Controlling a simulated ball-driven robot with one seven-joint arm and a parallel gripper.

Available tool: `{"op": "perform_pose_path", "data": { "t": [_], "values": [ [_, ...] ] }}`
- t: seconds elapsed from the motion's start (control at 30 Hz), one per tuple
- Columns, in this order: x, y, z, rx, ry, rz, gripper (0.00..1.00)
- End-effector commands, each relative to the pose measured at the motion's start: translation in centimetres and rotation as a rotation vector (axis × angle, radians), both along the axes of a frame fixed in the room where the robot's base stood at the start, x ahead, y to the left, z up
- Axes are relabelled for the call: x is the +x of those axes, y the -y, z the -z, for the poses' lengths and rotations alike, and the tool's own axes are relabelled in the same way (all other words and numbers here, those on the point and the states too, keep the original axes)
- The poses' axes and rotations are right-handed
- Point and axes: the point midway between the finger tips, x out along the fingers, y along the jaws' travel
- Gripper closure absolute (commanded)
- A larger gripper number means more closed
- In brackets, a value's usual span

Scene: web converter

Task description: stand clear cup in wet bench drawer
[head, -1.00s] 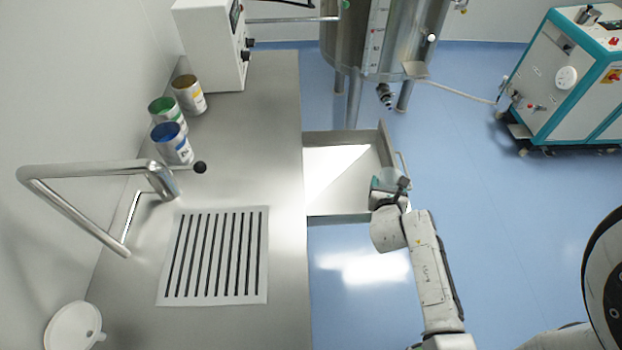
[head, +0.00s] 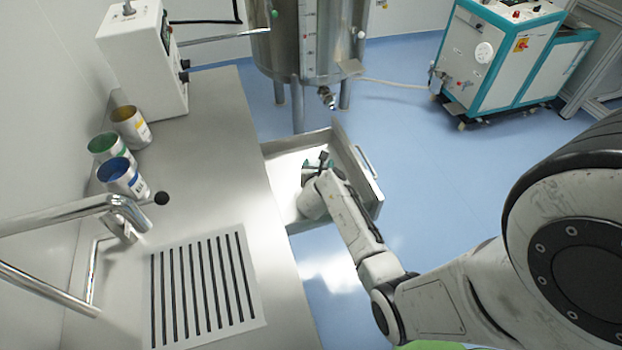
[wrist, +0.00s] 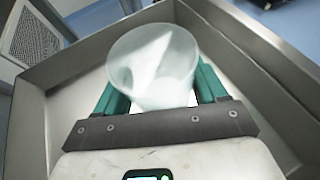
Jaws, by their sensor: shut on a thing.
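The clear cup (wrist: 152,62) is translucent and stands between the two green fingers of my gripper (wrist: 160,88) in the wrist view. The fingers are shut on its sides. The open wet bench drawer (wrist: 88,62) is a metal tray whose walls surround the cup and gripper in that view. In the head view the drawer (head: 362,172) sticks out from the right side of the bench, and my gripper (head: 312,170) is over its inside. The cup is mostly hidden there by my wrist. I cannot tell whether its base touches the drawer floor.
The steel bench (head: 215,185) has a slotted drain (head: 205,290), a bent pipe tap (head: 75,215) and three coloured cans (head: 123,177). A steel tank (head: 300,45) stands behind the drawer. The drawer's floor looks empty apart from the cup.

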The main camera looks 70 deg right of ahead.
Motion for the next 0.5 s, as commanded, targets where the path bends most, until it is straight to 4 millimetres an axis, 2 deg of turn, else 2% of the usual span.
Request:
{"op": "perform_pose_path", "data": {
  "t": [0.03, 0.1, 0.33, 0.5],
  "values": [
    [0.8, 0.1, 1.0, -0.001, 0.0, -0.002, 0.69],
    [1.4, 0.1, 1.7, -0.001, 0.001, -0.001, 0.69],
    [2.6, 0.1, 3.1, -0.001, 0.0, -0.002, 0.69],
    [2.4, 0.1, 5.5, 0.0, -0.001, 0.0, 0.69]
  ]
}}
